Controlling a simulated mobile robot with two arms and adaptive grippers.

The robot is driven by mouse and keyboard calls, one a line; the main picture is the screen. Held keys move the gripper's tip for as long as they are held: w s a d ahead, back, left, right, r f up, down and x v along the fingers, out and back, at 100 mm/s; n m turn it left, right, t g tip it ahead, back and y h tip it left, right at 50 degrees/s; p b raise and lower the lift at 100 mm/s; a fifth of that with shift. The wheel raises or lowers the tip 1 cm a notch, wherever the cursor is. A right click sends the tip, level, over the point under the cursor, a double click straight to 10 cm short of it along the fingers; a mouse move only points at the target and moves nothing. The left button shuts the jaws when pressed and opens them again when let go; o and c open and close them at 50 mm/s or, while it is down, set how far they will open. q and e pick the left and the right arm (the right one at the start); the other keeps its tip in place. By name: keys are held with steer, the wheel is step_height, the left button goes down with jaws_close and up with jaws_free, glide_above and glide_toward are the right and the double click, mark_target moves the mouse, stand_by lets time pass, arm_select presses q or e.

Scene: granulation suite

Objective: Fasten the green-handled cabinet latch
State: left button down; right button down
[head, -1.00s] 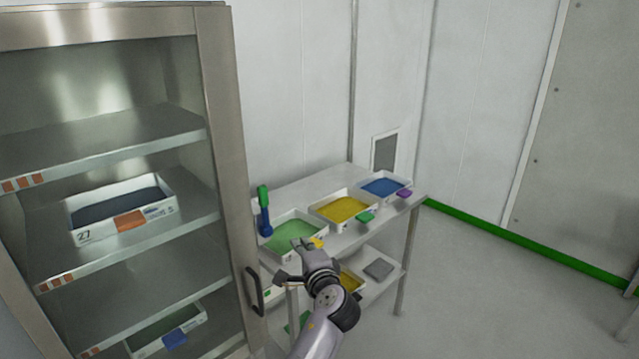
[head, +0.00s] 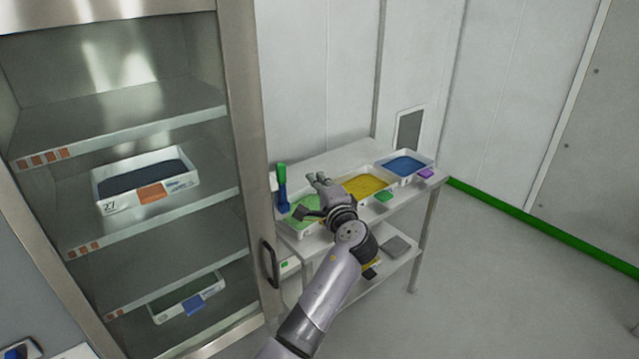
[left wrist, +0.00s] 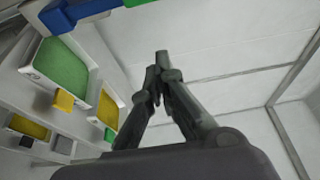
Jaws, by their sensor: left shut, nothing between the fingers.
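The green-handled latch (head: 282,187), a green bar standing upright over a blue part, shows just right of the glass-fronted cabinet (head: 238,110) in the head view. In the left wrist view, a green and blue piece that looks like the latch (left wrist: 130,5) crosses the top edge, cut off by the frame. My left gripper (head: 318,178) is shut and empty. It is right of the latch and apart from it, in front of the green-filled tray in the picture. Its closed fingers (left wrist: 158,68) also show in the left wrist view. My right gripper is not in view.
A shelved table (head: 345,152) holds a green-filled tray (head: 290,218), a yellow-filled tray (head: 366,186) and a blue-filled tray (head: 405,165). The cabinet's dark pull handle (head: 269,263) sticks out left of my forearm. The floor at right is clear.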

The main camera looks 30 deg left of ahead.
mark_target(282, 189)
arm_select(q)
steer(key=a+p, duration=0.4)
steer(key=a, duration=0.1)
steer(key=shift+s+a, duration=0.15)
steer(key=shift+a, duration=0.1)
stand_by(0.3)
